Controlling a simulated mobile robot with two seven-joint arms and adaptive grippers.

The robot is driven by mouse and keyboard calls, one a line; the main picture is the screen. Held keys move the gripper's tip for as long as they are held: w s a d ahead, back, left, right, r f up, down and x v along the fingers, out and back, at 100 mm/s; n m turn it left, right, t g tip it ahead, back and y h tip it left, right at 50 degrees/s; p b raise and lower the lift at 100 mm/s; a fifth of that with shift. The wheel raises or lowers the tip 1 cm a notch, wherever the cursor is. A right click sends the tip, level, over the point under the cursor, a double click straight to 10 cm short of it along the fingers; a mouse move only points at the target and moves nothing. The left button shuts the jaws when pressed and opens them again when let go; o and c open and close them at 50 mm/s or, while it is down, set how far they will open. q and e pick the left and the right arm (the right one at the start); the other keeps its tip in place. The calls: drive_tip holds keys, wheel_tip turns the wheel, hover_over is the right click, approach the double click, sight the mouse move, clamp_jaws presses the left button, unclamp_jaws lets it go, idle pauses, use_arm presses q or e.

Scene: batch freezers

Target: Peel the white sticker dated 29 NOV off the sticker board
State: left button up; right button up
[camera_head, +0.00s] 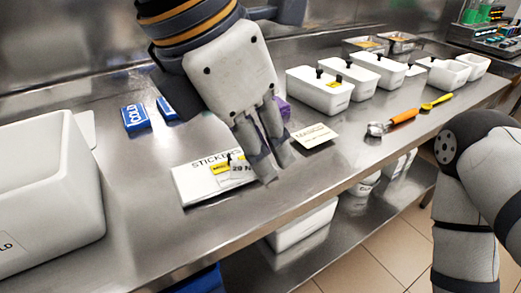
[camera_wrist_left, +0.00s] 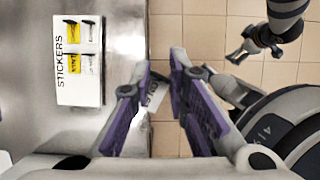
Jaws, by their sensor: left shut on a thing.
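The white sticker board (camera_head: 195,190) lies on the steel counter, and it also shows in the left wrist view (camera_wrist_left: 68,92) with yellow and white stickers on it. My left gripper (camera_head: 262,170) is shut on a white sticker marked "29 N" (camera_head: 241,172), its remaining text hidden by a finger. In the left wrist view the white sticker (camera_wrist_left: 156,96) is between the fingers, beside the board and clear of it, over the floor tiles. My right arm (camera_head: 465,215) hangs at the right in the head view; what seems its gripper (camera_wrist_left: 254,44) is small in the wrist view.
A white bin (camera_head: 75,190) stands at the left. Blue packs (camera_head: 135,118) lie behind the board and a MANGO card (camera_head: 314,136) lies to its right. White tubs (camera_head: 320,93) and orange-handled and yellow utensils (camera_head: 403,116) are farther right. The counter's front edge is near.

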use_arm(q)
drive_tip(key=shift+r, duration=2.05)
drive_tip(key=shift+w, duration=0.1)
